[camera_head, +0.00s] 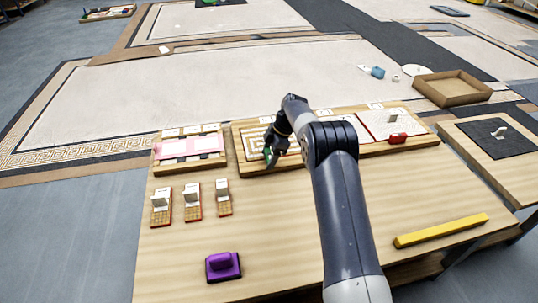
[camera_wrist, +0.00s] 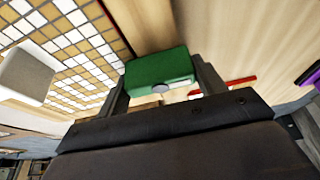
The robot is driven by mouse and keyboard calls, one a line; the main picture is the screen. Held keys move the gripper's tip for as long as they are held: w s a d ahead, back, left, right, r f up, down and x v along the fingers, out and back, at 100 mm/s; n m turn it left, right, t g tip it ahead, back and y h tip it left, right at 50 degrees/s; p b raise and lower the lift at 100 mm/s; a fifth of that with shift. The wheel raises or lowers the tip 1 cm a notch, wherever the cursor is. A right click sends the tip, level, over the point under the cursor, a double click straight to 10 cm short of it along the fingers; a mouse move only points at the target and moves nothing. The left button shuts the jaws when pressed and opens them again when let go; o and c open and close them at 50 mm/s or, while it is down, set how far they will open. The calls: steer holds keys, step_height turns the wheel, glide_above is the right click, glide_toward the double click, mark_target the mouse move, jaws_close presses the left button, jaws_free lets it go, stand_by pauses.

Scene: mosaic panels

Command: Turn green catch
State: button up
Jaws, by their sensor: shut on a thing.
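The green catch (camera_wrist: 158,70) is a green block with a pale grey round spot on its near side, seen in the wrist view. My gripper (camera_wrist: 160,84) is shut on it, with one finger at each side of the block. In the head view my gripper (camera_head: 271,156) is over the left part of a long wooden panel (camera_head: 330,157). Only a small bit of the green catch (camera_head: 267,153) shows there, between the dark fingers. The arm and gripper hide part of the panel around it.
A pink-and-white panel (camera_head: 188,147) lies left of the long panel. Several small tiled pieces (camera_head: 192,200) stand on the table's left. A purple block (camera_head: 223,265) is at the front, a yellow bar (camera_head: 440,230) at right. A red block (camera_head: 397,138) sits on the panel's right part.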

stand_by(0.4)
steer(key=o, duration=1)
steer(key=p+v, duration=0.2)
steer(key=v, duration=0.8)
steer(key=shift+w+d+r, duration=0.1)
steer(key=shift+r, duration=0.3)
steer(key=b+x, duration=0.2)
steer(key=x, duration=0.9)
steer(key=shift+f, duration=0.1)
steer(key=shift+d, duration=0.1)
